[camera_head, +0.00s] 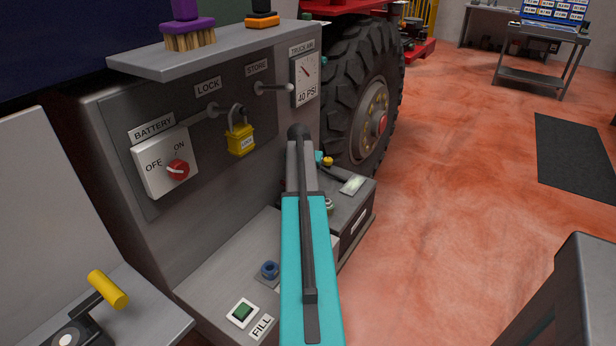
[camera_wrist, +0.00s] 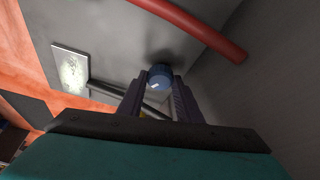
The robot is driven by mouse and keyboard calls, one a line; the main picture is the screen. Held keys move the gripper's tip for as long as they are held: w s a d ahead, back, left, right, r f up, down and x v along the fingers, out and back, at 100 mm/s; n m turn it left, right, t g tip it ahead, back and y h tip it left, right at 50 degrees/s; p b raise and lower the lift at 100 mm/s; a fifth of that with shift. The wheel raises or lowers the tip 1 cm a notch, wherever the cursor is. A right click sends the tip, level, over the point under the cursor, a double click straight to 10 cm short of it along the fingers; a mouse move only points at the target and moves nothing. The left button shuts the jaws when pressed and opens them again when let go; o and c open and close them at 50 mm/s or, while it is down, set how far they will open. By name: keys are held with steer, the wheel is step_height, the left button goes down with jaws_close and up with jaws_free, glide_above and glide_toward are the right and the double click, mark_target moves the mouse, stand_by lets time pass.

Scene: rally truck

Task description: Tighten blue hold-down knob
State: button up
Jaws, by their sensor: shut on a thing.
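The blue hold-down knob (camera_wrist: 160,77) shows in the wrist view as a round blue cap with a small white mark. It sits between the two dark fingers of my gripper (camera_wrist: 159,88), which is shut on it. The knob stands close to a grey surface. In the head view my teal arm (camera_head: 308,265) reaches toward the grey box (camera_head: 352,212) beside the wheel. My fingers and the held knob are hidden there. A separate blue nut-like part (camera_head: 269,270) sits on the grey step, apart from my gripper.
A red tube (camera_wrist: 195,22) passes close to the knob, and a pale plate (camera_wrist: 71,70) lies left of it. A panel with a red switch (camera_head: 178,169) and yellow padlock (camera_head: 240,138) stands left of my arm. The large tire (camera_head: 366,95) is behind. Open floor lies right.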

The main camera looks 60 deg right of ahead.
steer(key=shift+r+m, duration=0.1)
steer(key=shift+m, duration=0.5)
steer(key=o, duration=1)
steer(key=shift+o, duration=0.2)
steer(key=w+b+v, duration=0.1)
steer(key=v, duration=1.2)
steer(key=shift+s+a+r, duration=0.25)
steer(key=shift+a+r, duration=0.05)
